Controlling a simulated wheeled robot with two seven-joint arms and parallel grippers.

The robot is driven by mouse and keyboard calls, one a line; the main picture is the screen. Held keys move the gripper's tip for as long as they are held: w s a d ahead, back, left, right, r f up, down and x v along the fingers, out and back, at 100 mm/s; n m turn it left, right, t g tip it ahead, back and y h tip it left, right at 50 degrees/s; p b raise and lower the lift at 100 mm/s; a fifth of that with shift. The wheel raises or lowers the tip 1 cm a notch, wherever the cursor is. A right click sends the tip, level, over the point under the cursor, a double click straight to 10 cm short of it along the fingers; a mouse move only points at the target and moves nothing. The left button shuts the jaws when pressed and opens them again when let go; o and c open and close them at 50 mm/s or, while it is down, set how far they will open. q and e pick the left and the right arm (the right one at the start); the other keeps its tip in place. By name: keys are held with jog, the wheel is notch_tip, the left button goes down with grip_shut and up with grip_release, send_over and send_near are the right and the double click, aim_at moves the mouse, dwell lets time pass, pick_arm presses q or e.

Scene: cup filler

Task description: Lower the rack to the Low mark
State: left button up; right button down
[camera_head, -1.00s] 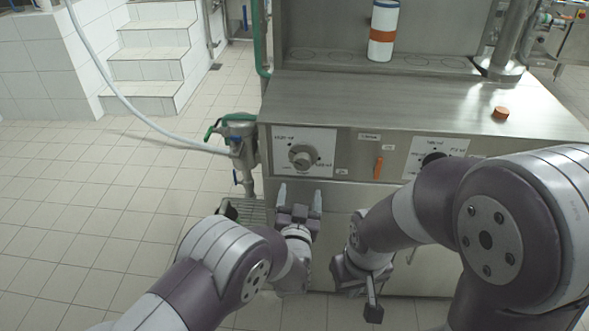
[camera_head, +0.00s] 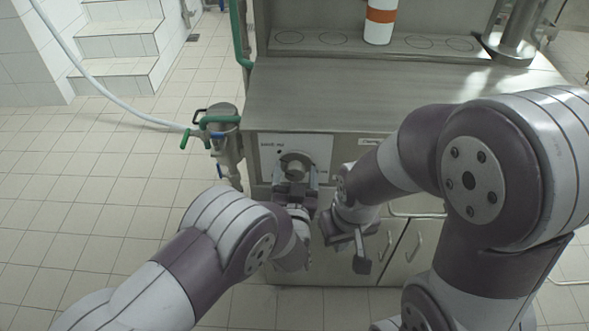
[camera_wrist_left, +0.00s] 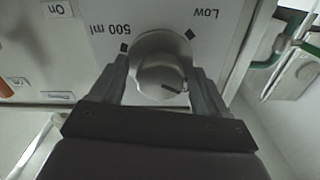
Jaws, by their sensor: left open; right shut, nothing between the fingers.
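A round grey knob (camera_head: 295,164) sits on a white plate (camera_head: 322,146) on the front of the steel machine. In the left wrist view the knob (camera_wrist_left: 160,72) shows a dark line near its lower right edge, with "500 ml" (camera_wrist_left: 107,27) and "Low" (camera_wrist_left: 204,13) printed upside down, each by a black diamond. My left gripper (camera_head: 295,178) is open, its fingers on either side of the knob; I cannot tell whether they touch it. They also flank it in the wrist view (camera_wrist_left: 158,98). My right gripper (camera_head: 362,262) is shut and empty, right of the left one. I cannot make out the rack.
A white cup (camera_head: 379,22) with an orange band stands on the machine's back shelf. A tap with green handles (camera_head: 222,120) and a white hose (camera_head: 110,97) is left of the machine. My right arm hides the right part of the panel. Tiled floor is clear at left.

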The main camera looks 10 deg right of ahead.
pick_arm(q)
jog(key=shift+c, duration=0.2)
jog(key=c, duration=1)
jog(key=n+b, duration=0.1)
jog(key=n, duration=0.1)
jog(key=n+b, duration=0.1)
jog(key=shift+f+n, duration=0.2)
jog(key=shift+n, duration=0.2)
jog(key=n+b, duration=0.3)
jog(key=shift+n, duration=0.4)
jog(key=n+b, duration=0.4)
jog(key=n, duration=0.1)
jog(key=shift+r+n+b, duration=0.15)
jog(key=shift+n+b, duration=0.95)
